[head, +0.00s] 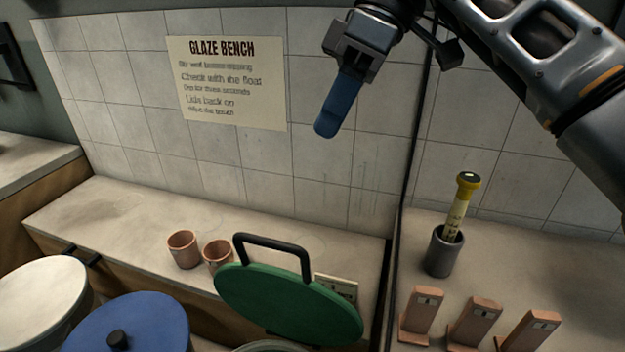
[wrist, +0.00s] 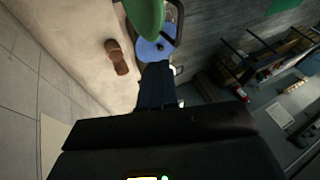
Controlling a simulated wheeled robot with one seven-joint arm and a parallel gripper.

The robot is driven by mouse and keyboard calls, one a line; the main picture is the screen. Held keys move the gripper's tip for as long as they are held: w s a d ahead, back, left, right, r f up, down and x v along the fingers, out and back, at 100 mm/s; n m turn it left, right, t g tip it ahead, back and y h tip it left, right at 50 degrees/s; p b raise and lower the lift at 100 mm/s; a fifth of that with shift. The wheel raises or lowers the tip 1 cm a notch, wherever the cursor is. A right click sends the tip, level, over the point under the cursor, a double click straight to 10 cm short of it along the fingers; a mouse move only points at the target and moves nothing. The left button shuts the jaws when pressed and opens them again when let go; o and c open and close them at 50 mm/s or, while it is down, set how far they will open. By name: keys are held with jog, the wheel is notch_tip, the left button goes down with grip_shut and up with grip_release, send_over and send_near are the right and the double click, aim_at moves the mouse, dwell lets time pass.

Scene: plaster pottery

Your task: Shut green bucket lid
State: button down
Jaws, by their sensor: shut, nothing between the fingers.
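The green lid (head: 290,303) stands tilted up and open at the bottom centre of the head view. A black arched handle (head: 273,242) rises at its upper edge. Below it, only a strip of a pale rim (head: 270,346), apparently the bucket's, shows at the picture's bottom edge; the rest is out of view. My gripper (head: 327,128) hangs above the lid in the picture, clear of it, with its blue fingers shut and empty. In the wrist view the green lid (wrist: 146,14) is cut off at the top, beyond the fingertips (wrist: 155,68).
A blue lid (head: 135,325) with a black knob and a white lid (head: 40,298) are at lower left. Two terracotta cups (head: 183,249) stand on the bench behind the green lid. At right are a grey pot (head: 444,252) holding a yellow-topped float and several clay pieces (head: 473,322).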

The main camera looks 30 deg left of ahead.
jog(key=s+d+r+p+x, duration=0.1)
jog(key=s+x, duration=0.1)
jog(key=x, duration=1)
jog(key=shift+s+d+f, duration=0.2)
jog(key=shift+s+f, duration=0.05)
jog(key=shift+s, duration=0.05)
jog(key=shift+s, duration=0.1)
